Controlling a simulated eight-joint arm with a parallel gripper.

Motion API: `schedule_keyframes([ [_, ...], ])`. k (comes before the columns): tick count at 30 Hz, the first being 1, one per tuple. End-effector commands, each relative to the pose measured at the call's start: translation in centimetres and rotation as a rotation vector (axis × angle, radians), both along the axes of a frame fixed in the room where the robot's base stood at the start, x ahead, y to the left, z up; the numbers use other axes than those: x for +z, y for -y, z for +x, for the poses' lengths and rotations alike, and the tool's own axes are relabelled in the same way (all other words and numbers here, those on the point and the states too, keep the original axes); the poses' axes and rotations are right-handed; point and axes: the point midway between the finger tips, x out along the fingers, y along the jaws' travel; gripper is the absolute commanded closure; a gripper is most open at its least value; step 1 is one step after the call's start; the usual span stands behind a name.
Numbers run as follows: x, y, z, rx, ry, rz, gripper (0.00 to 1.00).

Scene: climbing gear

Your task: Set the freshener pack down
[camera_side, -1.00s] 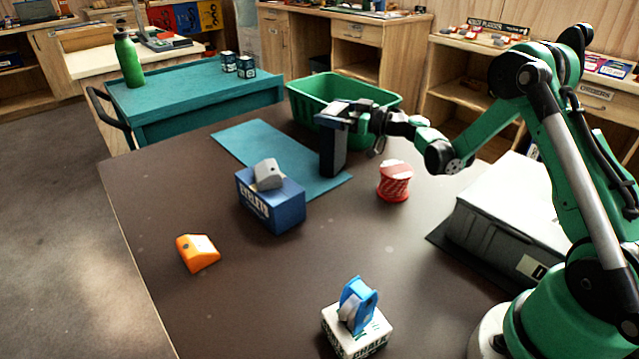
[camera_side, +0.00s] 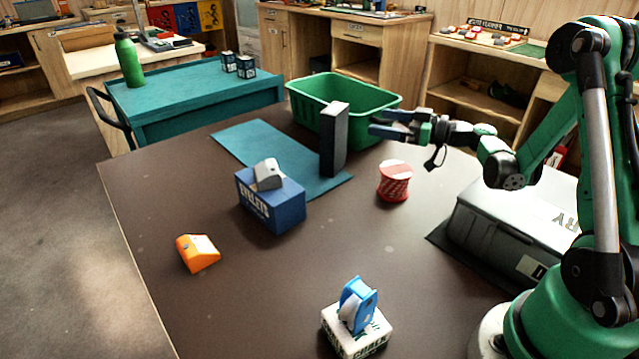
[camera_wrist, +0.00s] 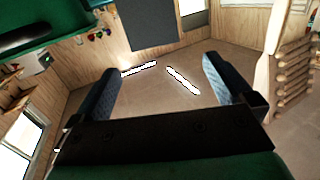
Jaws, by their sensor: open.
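The freshener pack appears to be the tall dark box (camera_side: 334,142) with a pale top. It stands upright on the teal mat (camera_side: 262,150), near the mat's right end and in front of the green bin. My gripper (camera_side: 372,124) is just to the right of the box, apart from it, open and empty. In the wrist view my two fingers (camera_wrist: 163,85) are spread with nothing between them.
A green bin (camera_side: 385,97) stands behind the box. A red-and-white spool (camera_side: 394,181) is in front of my gripper. A blue eyelets box (camera_side: 270,207) with a grey piece (camera_side: 268,174) on top, an orange block (camera_side: 197,252) and a white chalk box (camera_side: 357,335) stand nearer.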

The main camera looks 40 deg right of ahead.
Motion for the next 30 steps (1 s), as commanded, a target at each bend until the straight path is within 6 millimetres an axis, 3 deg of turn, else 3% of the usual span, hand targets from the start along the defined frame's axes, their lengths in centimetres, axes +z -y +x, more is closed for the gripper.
schedule_keyframes([
  [7,1.2,-7.7,0.1,0.063,-0.419,0.022,0.0],
  [12,1.4,-12.4,-3.0,-0.005,-0.7,-0.03,0.0],
  [15,1.4,-14.2,-5.5,-0.085,-0.811,-0.079,0.0],
  [22,1.4,-15.4,-10.2,-0.278,-0.893,-0.183,0.0],
  [30,1.5,-15.2,-11.6,-0.365,-0.878,-0.216,0.0],
])
